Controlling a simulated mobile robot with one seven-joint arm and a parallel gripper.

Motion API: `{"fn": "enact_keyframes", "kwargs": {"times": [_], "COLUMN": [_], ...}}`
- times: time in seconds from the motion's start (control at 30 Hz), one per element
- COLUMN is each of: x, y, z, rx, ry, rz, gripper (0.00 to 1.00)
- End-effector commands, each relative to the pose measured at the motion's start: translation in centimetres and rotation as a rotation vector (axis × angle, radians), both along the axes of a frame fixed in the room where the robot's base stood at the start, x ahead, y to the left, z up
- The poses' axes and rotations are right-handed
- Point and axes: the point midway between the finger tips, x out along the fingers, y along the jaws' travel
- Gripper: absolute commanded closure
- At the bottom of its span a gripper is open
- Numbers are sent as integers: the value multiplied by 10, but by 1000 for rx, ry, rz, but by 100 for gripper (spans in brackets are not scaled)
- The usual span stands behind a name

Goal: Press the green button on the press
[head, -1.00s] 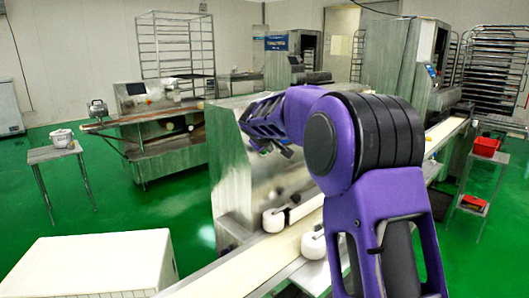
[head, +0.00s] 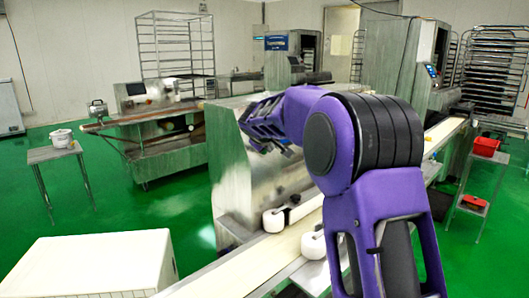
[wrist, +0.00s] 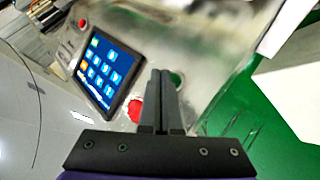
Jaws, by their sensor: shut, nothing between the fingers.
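The press is the steel machine (head: 232,172) in the middle of the head view, partly hidden behind my purple arm. In the wrist view its steel panel (wrist: 205,45) carries a green button (wrist: 177,79) and a larger red button (wrist: 135,110). My gripper (wrist: 161,72) is shut and empty. Its fingertips are just left of the green button in the picture, and the fingers cover part of the button's surroundings. I cannot tell whether the fingertips touch the panel. In the head view the buttons are hidden.
A lit touch screen (wrist: 104,66) is on the panel left of the fingers. A conveyor belt (head: 235,268) with white rollers (head: 320,243) runs in front of the press. A white box (head: 90,266) stands at front left. Green floor is open at left.

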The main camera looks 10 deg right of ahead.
Motion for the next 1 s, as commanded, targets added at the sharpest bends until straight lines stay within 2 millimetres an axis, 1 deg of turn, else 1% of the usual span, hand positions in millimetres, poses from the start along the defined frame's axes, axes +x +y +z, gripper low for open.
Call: {"fn": "enact_keyframes", "kwargs": {"times": [0.23,1.0], "x": [5,9], "y": [4,7], "z": [-4,-6], "rx": [0,0], "ry": [0,1], "rz": [0,-1], "gripper": [100,100]}}
